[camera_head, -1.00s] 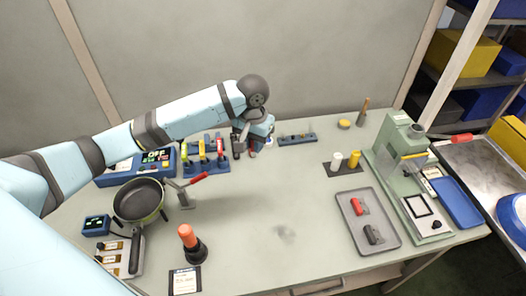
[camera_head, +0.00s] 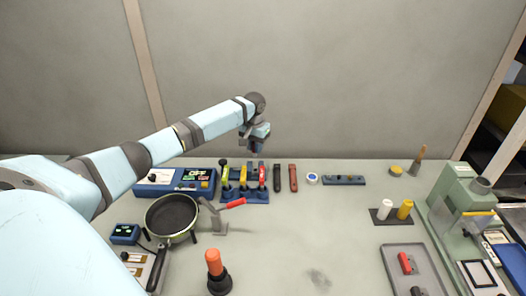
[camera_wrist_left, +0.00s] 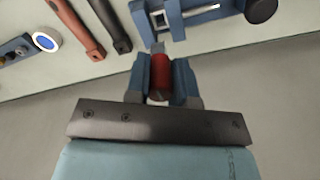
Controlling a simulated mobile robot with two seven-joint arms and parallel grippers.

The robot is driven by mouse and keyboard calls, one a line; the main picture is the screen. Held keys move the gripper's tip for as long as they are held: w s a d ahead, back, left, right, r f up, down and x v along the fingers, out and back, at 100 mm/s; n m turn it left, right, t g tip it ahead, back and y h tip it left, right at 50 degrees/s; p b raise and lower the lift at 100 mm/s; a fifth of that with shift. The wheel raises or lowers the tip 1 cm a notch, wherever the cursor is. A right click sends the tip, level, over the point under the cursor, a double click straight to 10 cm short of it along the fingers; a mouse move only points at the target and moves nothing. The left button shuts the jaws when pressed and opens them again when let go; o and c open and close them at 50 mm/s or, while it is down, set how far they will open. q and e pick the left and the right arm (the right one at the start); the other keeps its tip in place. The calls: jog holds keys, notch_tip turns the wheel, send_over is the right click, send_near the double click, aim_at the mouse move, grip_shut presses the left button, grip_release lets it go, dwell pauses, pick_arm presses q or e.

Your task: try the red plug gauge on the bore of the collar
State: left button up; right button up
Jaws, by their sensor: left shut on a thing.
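My left gripper (camera_head: 257,148) is raised above the back of the bench, seen against the wall. In the left wrist view its fingers (camera_wrist_left: 160,88) are shut on the red plug gauge (camera_wrist_left: 160,72), a short red cylinder with a grey tip pointing away from the wrist. The tip is apart from the blue fixture (camera_wrist_left: 190,18) with a pale square piece in it, at the top of that view. A white ring with a blue centre (camera_head: 312,179) lies on the bench, also in the wrist view (camera_wrist_left: 46,42). I cannot tell which piece is the collar. My right gripper is not in view.
A blue rack (camera_head: 246,197) with yellow and red handles stands below my gripper. A dark bar (camera_head: 278,178) and a red bar (camera_head: 293,178) lie right of it. A pan (camera_head: 171,213) and a red-topped stand (camera_head: 214,270) are nearer. The bench middle is clear.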

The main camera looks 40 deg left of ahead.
aim_at(255, 156)
pick_arm(q)
jog(key=shift+r, duration=0.1)
dwell(0.3)
jog(key=shift+r+p, duration=0.15)
jog(key=shift+p, duration=0.7)
jog(key=shift+f, duration=1.95)
jog(key=shift+f+p, duration=0.2)
jog(key=shift+p, duration=0.2)
jog(key=shift+f, duration=0.2)
jog(key=shift+f, duration=0.75)
jog(key=shift+f+b, duration=0.35)
jog(key=shift+f, duration=0.25)
